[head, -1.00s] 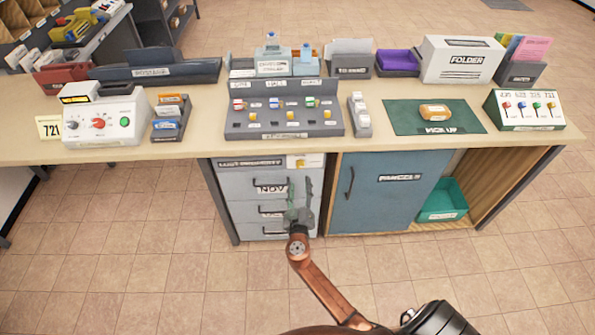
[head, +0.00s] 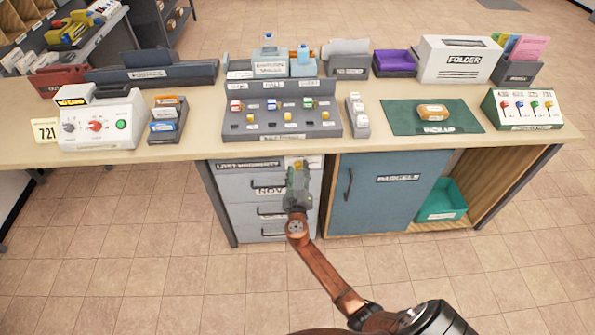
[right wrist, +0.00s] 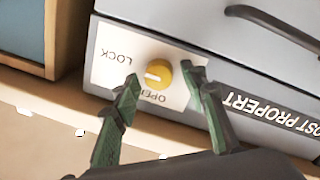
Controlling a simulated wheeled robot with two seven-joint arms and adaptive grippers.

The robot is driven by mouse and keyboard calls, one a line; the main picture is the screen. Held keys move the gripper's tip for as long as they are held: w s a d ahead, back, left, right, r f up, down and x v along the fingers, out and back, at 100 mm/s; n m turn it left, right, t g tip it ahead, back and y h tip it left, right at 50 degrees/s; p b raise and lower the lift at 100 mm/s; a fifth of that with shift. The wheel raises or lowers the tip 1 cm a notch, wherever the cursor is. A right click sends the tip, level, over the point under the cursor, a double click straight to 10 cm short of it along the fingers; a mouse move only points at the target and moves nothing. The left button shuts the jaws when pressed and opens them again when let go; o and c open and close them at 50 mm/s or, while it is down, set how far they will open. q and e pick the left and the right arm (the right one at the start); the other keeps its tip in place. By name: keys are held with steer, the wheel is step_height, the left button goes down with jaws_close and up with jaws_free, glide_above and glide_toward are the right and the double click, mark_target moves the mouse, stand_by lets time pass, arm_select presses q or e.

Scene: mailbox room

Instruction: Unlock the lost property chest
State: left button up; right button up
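The lost property chest (head: 236,189) is a grey drawer unit under the counter, with dark handles and a label along its top. It also fills the upper part of the right wrist view (right wrist: 190,40). A white plate (right wrist: 107,62) on it reads LOCK and OPEN, upside down in that view. A round yellow knob (right wrist: 161,68) with a pale mark sits on the plate. My right gripper (right wrist: 162,79) is open, with its green fingertips on either side of the knob; contact is unclear. In the head view the right gripper (head: 298,172) largely covers the knob. My left gripper is out of view.
A blue parcels door (head: 385,190) is right of the chest, then an open bay with a teal bin (head: 442,200). The counter (head: 375,149) overhangs the chest closely above the gripper. A key board (head: 283,127) stands on the counter. The floor in front is clear.

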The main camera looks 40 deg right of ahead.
steer(key=c, duration=1)
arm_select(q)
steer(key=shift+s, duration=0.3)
arm_select(e)
steer(key=shift+a, duration=0.1)
jaws_close()
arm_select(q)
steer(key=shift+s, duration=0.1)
